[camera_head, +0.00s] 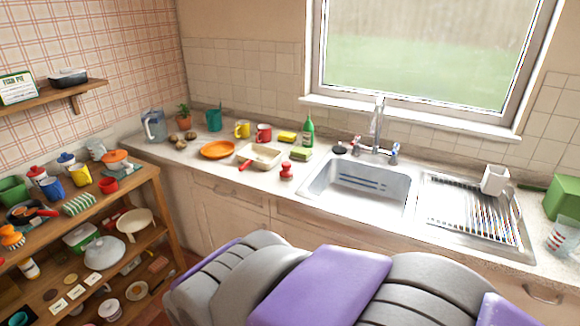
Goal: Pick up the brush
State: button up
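I cannot tell for certain which thing is the brush. A small red knobbed thing (286,170), which may be a scrubbing brush, stands upright on the counter just left of the sink. An orange knobbed thing (11,237) on the wooden shelf unit at the far left has a similar shape. My grey and purple arm lies across the bottom of the view, in front of the counter. My gripper is not in view, so its state and its distance from either thing do not show.
The sink (398,205) and a drying rack (470,212) are right. A crowded shelf unit (150,173) stands left.

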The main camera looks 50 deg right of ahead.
aim_at(285, 173)
jog(key=z, duration=1.5)
